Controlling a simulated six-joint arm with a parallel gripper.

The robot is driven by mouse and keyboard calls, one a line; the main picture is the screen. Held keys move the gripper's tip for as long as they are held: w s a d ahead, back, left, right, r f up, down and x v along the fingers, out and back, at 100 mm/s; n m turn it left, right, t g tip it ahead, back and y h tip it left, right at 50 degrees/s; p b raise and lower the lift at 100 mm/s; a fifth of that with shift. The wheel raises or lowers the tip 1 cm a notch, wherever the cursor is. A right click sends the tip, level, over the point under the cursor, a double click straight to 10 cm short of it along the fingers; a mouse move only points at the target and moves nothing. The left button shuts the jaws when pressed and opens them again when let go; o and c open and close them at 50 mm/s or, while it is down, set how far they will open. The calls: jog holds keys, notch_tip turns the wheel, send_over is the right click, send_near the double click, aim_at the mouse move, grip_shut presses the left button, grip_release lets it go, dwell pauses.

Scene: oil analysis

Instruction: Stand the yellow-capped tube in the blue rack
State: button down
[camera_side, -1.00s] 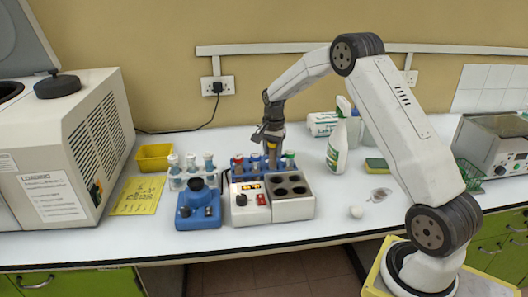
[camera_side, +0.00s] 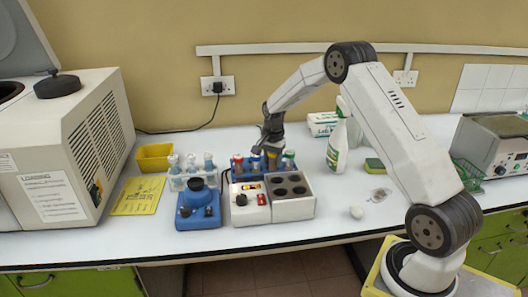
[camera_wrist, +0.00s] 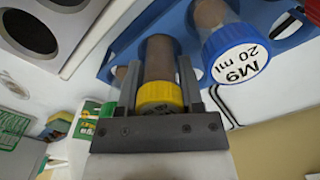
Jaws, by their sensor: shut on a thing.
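My gripper (camera_wrist: 160,88) is shut on the yellow-capped tube (camera_wrist: 160,94), one finger on each side of it by the cap. The tube has a brown lower part that points towards the blue rack (camera_wrist: 277,48). In the side view my gripper (camera_side: 273,148) points down over the rack (camera_side: 226,176), between the blue-capped and green-capped tubes. My fingers largely hide the held tube there. I cannot tell how deep its lower end sits in a slot. The blue-capped tube (camera_wrist: 236,50), marked M9 20 ml, stands in the rack close beside my finger.
A white heater block (camera_side: 292,208) with dark wells stands just in front of the rack. A spray bottle (camera_side: 338,150) stands to the right.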

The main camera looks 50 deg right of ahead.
jog(key=shift+c, duration=0.7)
grip_release()
jog(key=shift+r, duration=3.95)
jog(key=shift+a, duration=0.15)
jog(key=s+a+f+n+t, duration=0.1)
jog(key=s+a+n+t, duration=0.1)
jog(key=s+a+n, duration=1.3)
jog(key=s+a, duration=0.5)
jog(key=a, duration=0.3)
jog(key=shift+s+f+n+t, duration=0.2)
jog(key=shift+f+n+t, duration=0.1)
jog(key=shift+n, duration=0.1)
